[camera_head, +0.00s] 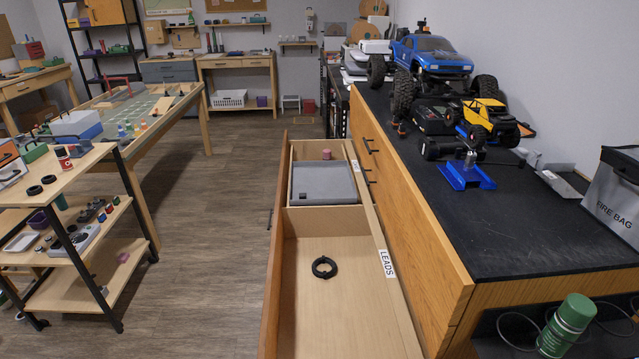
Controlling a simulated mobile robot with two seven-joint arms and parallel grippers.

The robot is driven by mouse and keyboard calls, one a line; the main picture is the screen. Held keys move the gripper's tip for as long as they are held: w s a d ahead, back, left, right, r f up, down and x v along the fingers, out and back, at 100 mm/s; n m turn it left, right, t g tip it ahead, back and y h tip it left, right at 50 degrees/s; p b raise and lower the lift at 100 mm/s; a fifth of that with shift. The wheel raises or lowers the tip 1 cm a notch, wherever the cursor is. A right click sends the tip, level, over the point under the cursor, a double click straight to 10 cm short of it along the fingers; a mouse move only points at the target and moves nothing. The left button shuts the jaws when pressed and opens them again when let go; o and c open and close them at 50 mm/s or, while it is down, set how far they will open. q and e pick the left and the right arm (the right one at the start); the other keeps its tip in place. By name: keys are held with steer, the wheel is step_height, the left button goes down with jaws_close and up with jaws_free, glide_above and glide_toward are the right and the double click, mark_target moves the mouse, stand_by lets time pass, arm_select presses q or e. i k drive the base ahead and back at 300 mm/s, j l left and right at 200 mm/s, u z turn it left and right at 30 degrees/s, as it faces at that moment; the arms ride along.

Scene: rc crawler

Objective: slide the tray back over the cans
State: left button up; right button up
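A grey shallow tray (323,187) lies in the far part of a long open wooden drawer (277,285), just beyond a cross divider (322,213). It covers most of that far compartment. One small pinkish-red can (327,154) shows past the tray's far edge, close to the drawer's far end. Whatever lies under the tray is hidden, and I cannot tell how the tray is supported. Neither of my grippers is in view.
The near compartment holds a black ring (324,267) and bears a LEADS label (387,263). The black-topped bench (510,235) at right carries a blue truck (430,52), a yellow crawler (483,115) and a blue stand (465,175). Floor is clear left of the drawer.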

mark_target(312, 182)
steer(key=i+j+u, duration=0.1)
steer(key=j+u, duration=0.15)
steer(key=j, duration=0.15)
steer(key=i+j+u, duration=0.25)
steer(key=j, duration=0.15)
steer(key=j+u, duration=0.2)
steer(key=j, duration=0.2)
steer(key=i+j+u, duration=0.55)
steer(key=i, duration=0.25)
steer(key=i+j+z, duration=0.1)
steer(key=i+z, duration=0.25)
steer(key=i, duration=0.15)
steer(key=i+j+z, duration=0.35)
steer(key=i, duration=0.15)
steer(key=i+z, duration=0.25)
steer(key=z, duration=0.15)
steer(key=i+z, duration=0.5)
steer(key=z, duration=0.25)
steer(key=i+j+z, duration=0.1)
steer(key=z, duration=0.25)
steer(key=i+j+z, duration=0.15)
steer(key=i+z, duration=0.25)
steer(key=j+z, duration=0.15)
steer(key=z, duration=0.2)
steer(key=i+j+z, duration=0.25)
steer(key=z, duration=0.2)
steer(key=i+j+z, duration=0.2)
steer(key=j+z, duration=0.2)
